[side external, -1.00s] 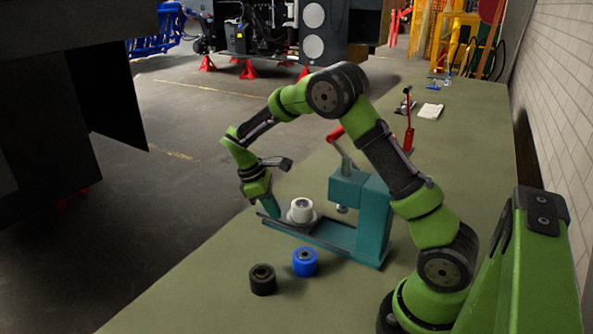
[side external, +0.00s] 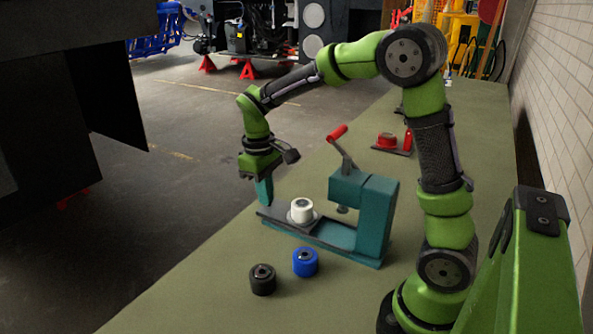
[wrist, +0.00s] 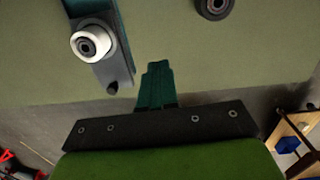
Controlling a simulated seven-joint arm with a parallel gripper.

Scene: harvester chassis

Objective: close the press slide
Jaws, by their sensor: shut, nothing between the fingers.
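The teal press (side external: 374,215) stands on the green bench with its red-handled lever (side external: 338,132) raised. Its dark slide (side external: 273,214) extends out to the left of the press head, carrying a white roller (side external: 301,212) clear of the press ram. In the wrist view, the slide (wrist: 118,72) and the white roller (wrist: 92,42) show at upper left. My gripper (side external: 266,202) points down at the slide's outer left end, its teal fingers together and empty. In the wrist view, my gripper (wrist: 157,66) is right of the slide end; I cannot tell whether they touch.
A black roller (side external: 262,280) and a blue roller (side external: 305,263) stand on the bench in front of the press. A red part on a dark base (side external: 388,141) lies behind it. The bench's left edge runs close to my gripper.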

